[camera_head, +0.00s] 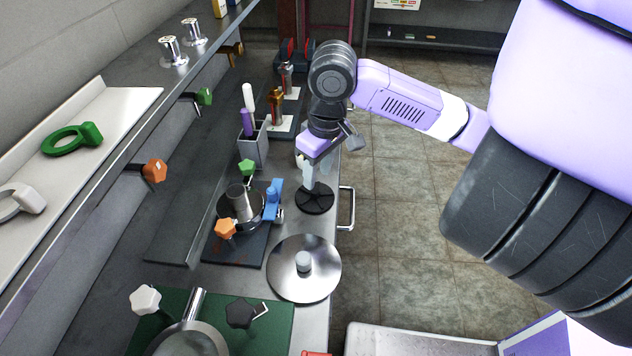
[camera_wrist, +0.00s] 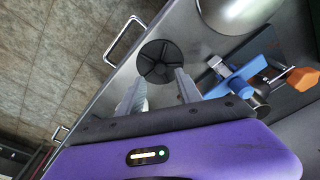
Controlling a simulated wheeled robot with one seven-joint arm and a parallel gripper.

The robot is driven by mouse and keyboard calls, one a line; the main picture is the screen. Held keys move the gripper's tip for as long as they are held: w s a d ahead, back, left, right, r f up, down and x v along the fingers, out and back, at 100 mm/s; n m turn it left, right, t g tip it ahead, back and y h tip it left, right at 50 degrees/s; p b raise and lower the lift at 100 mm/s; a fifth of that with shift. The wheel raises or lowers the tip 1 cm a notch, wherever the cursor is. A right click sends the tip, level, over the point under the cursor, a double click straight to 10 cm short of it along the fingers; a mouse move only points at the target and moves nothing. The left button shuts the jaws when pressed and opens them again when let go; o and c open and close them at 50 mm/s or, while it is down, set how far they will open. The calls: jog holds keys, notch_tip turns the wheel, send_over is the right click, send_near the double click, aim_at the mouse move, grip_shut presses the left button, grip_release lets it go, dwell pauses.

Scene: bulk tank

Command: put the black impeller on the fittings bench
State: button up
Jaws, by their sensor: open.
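The black impeller (camera_head: 315,198) is a flat, dark disc with radial vanes. It lies on a steel bench (camera_head: 328,228) near the edge with the handle. My gripper (camera_head: 311,182) points down just above it, its pale fingers overlapping its far side in the head view. In the wrist view the impeller (camera_wrist: 160,61) shows just beyond the fingertips of my gripper (camera_wrist: 157,84). The fingers are apart with nothing held between them. I cannot tell whether they touch the impeller. Which surface is the fittings bench is not clear.
A round steel lid (camera_head: 304,268) lies in front of the impeller. To its left, a dark mat holds a steel fitting (camera_head: 240,203) and a blue clamp (camera_head: 273,199). A grey tool holder (camera_head: 252,147) stands behind. A bench handle (camera_head: 347,207) juts right over clear floor.

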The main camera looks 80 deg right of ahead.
notch_tip(320, 180, up, 6)
jog(key=shift+s+a+r, duration=0.2)
jog(key=shift+s+r, duration=0.05)
jog(key=shift+s, duration=0.1)
dwell(0.5)
